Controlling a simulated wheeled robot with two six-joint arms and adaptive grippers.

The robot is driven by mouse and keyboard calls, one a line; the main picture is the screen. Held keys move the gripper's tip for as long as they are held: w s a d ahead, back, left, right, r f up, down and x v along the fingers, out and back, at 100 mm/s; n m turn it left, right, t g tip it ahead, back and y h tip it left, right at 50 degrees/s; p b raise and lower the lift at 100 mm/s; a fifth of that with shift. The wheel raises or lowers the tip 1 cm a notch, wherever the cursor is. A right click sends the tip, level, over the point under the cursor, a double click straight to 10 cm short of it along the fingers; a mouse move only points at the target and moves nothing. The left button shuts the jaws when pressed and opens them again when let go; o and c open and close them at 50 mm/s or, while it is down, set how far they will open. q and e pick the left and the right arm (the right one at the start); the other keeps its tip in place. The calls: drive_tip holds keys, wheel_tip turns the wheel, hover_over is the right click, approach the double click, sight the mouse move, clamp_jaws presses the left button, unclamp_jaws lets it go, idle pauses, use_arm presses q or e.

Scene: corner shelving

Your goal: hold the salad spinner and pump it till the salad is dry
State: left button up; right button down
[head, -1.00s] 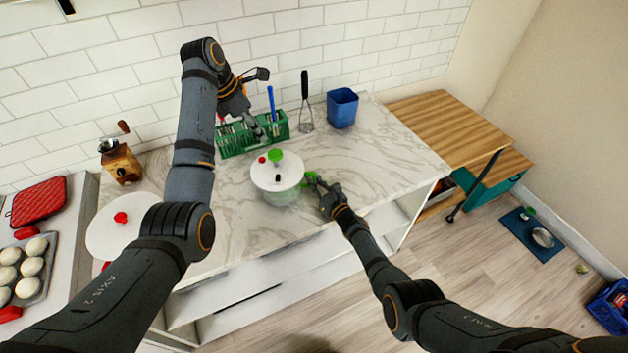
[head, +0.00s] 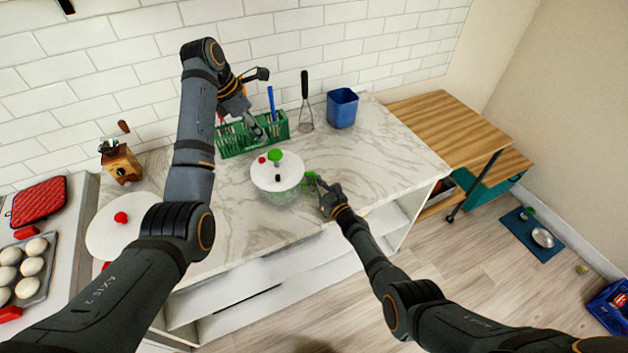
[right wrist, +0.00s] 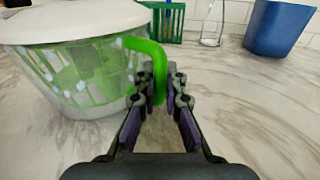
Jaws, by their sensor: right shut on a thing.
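The salad spinner (head: 283,195) stands upright on the marble counter, with a clear bowl and a white lid (head: 266,178). On the lid are a green pump knob (head: 275,155), a small red button and a dark part. In the right wrist view, green salad and pale drops show through the bowl (right wrist: 75,75). My right gripper (head: 322,188) is shut on the green side handle (right wrist: 158,60); in the right wrist view the fingers (right wrist: 160,88) close around it. My left gripper (head: 262,128) hangs above and behind the lid, near the green rack, apart from the knob; its fingers are too small to judge.
A wooden grinder (head: 121,163) and a white round lid (head: 110,228) are at left. The counter's right part is clear.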

use_arm(q)
drive_tip(key=shift+m, duration=0.7)
drive_tip(key=c, duration=0.5)
drive_tip(key=shift+w+d+m, duration=0.1)
drive_tip(key=shift+d+m, duration=0.1)
drive_tip(key=shift+m, duration=0.8)
clamp_jaws()
drive_tip(key=shift+w+d+f+m+t+y, duration=0.1)
drive_tip(key=shift+w+d+f+m+t, duration=0.7)
drive_tip(key=shift+m, duration=3.8)
drive_tip(key=shift+s+d+f+m+g+y, duration=0.25)
drive_tip(key=shift+f+m, duration=1.2)
drive_tip(key=shift+m, duration=3.15)
drive_tip(key=shift+w+d+f+m+t+h, duration=0.25)
drive_tip(key=shift+f+m, duration=0.9)
drive_tip(key=shift+m, duration=3.45)
drive_tip(key=shift+s+d, duration=0.1)
drive_tip(key=shift+d, duration=0.05)
